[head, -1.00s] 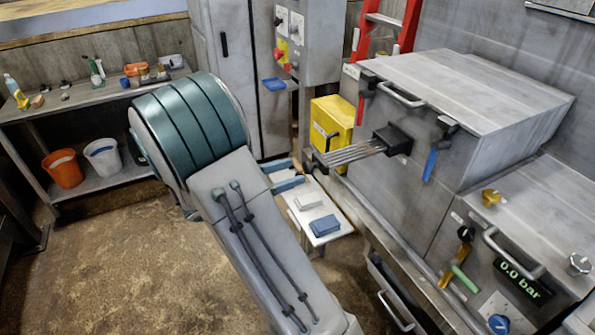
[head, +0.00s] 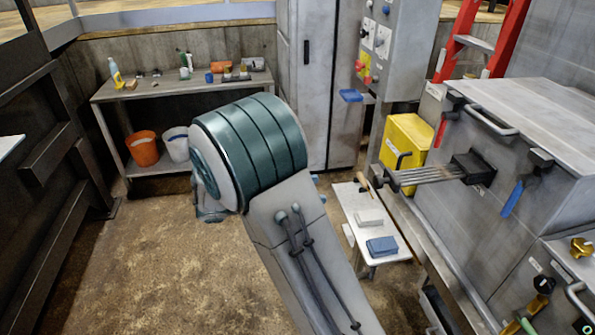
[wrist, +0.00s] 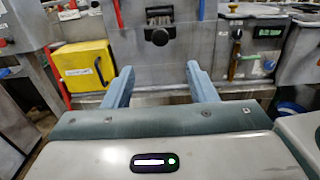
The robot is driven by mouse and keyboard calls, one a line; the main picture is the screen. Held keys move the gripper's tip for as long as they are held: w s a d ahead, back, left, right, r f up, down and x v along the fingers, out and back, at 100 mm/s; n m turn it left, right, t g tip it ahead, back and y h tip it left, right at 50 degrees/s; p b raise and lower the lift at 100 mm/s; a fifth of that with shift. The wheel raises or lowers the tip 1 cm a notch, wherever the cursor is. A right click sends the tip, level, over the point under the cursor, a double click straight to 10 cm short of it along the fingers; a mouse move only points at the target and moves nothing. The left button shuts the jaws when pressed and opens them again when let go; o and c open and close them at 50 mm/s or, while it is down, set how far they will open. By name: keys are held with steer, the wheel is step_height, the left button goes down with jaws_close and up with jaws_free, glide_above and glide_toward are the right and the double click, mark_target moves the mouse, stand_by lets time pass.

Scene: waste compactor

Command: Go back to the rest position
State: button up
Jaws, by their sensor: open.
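My gripper (wrist: 158,88) shows in the wrist view with its two blue-grey fingers wide apart and nothing between them. It faces the front of the grey compactor (wrist: 185,60), which lies beyond the fingertips. In the head view my arm, with its teal banded joint, fills the middle. The gripper itself is mostly hidden behind the arm there. The compactor (head: 540,120) stands on the right with a blue lever, a red lever and a rack of metal prongs on its front.
A yellow box (head: 404,140) and a small white bench (head: 350,205) with two blocks stand right of my arm. A shelf table (head: 170,88) with an orange bucket (head: 142,150) stands at the back left. Open floor (head: 150,260) lies at the left.

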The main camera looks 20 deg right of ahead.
steer(key=s+d+f+m+g+y, duration=0.1)
steer(key=s+d+m+y, duration=0.3)
steer(key=s+m+y, duration=0.5)
steer(key=s+a+r+m+t+y, duration=0.1)
steer(key=s+a+m+t+y, duration=0.5)
steer(key=s+a+m+y, duration=0.1)
steer(key=shift+s+m+y, duration=0.5)
steer(key=shift+s+y, duration=0.1)
steer(key=shift+y, duration=0.4)
steer(key=shift+d+r, duration=0.1)
